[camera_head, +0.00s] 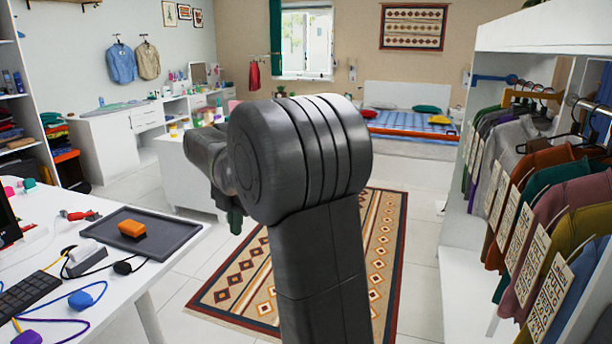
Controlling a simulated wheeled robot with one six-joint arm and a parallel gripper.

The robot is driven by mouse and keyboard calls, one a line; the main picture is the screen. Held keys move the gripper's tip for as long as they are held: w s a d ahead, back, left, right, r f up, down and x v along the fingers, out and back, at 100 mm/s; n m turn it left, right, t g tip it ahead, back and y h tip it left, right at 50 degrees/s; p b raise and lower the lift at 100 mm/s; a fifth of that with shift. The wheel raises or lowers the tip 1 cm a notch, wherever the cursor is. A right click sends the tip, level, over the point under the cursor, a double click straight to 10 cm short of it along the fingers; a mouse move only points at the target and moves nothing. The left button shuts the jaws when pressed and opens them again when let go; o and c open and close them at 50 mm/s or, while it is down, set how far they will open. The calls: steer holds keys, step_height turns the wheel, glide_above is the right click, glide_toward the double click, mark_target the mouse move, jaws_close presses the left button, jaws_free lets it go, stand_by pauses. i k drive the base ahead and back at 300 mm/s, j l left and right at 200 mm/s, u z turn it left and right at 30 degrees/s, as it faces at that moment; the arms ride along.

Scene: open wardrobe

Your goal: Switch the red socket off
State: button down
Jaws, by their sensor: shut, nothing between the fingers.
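I cannot pick out a red socket with certainty. A small red object (78,215) lies on the white desk at the left, behind a dark tray; it is too small to tell what it is. A grey block (85,261) with cables stands on the same desk, in front of the tray. My dark arm fills the middle of the view and its far end points away to the left. My gripper's fingers cannot be made out, being hidden by the arm.
The white desk (150,262) holds the dark tray (95,231) with an orange block (132,229), a keyboard (28,293), and blue (80,300) and purple cable ends. A wardrobe with hanging clothes (545,195) stands right. A patterned rug (235,282) covers the open floor.

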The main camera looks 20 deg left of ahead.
mark_target(32, 226)
steer(key=i+j, duration=0.2)
steer(key=i, duration=0.2)
steer(key=i+j+u, duration=0.1)
steer(key=i+j, duration=0.15)
steer(key=i, duration=0.2)
steer(key=i+j, duration=0.15)
steer(key=i, duration=0.3)
steer(key=i+j+u, duration=0.15)
steer(key=i, duration=0.25)
steer(key=i+j+u, duration=0.15)
steer(key=i+u, duration=0.15)
steer(key=u, duration=0.15)
steer(key=i+u, duration=0.65)
steer(key=u, duration=0.25)
steer(key=i+l+u, duration=0.15)
steer(key=i+u, duration=0.15)
steer(key=u, duration=0.15)
steer(key=i+j+u, duration=0.25)
steer(key=i+u, duration=0.7)
steer(key=i+l+u, duration=0.25)
steer(key=i+u, duration=0.2)
steer(key=i, duration=0.2)
